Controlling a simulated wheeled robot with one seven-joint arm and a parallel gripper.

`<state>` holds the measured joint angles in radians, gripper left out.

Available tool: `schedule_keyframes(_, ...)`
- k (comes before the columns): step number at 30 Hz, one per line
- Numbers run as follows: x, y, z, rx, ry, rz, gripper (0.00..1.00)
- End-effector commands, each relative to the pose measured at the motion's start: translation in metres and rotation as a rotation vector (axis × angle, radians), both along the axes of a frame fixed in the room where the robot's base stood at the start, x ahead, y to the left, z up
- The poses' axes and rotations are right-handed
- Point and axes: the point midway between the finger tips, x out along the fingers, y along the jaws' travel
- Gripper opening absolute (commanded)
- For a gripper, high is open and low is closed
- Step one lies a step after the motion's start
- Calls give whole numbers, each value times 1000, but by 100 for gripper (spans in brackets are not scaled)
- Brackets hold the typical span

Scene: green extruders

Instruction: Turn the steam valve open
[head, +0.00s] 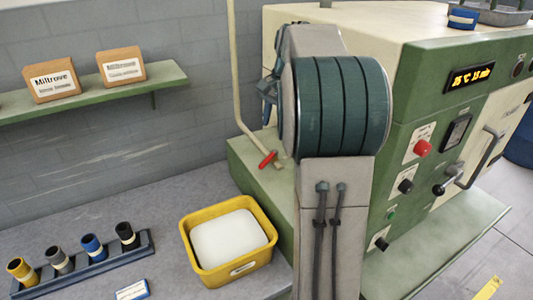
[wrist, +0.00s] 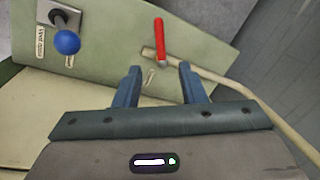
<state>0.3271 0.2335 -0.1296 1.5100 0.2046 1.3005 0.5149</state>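The steam valve appears to be the red lever handle (head: 268,159) at the lower end of a cream pipe (head: 236,70), beside the green machine. In the wrist view the red handle (wrist: 160,40) stands just beyond my fingertips, pointing away from them, with the pipe (wrist: 225,82) running off to the right. My gripper (wrist: 160,72) has its two blue fingers apart with nothing between them. The handle's base lies near the gap but is not touched. In the head view my arm hides most of the gripper.
A blue knob (wrist: 67,42) on a labelled plate sits left of the handle. The green machine (head: 425,90) fills the right. A yellow tub (head: 190,250) and a rack of coloured cups (head: 90,268) stand on the grey counter. A green shelf (head: 165,82) is on the wall.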

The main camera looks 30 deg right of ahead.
Motion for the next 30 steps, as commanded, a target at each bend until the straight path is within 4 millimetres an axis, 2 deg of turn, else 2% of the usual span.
schedule_keyframes(15,15,11,-100,1,4,3,37)
schedule_keyframes(21,19,13,-120,0,1,2,37)
schedule_keyframes(30,20,14,-125,0,0,3,37)
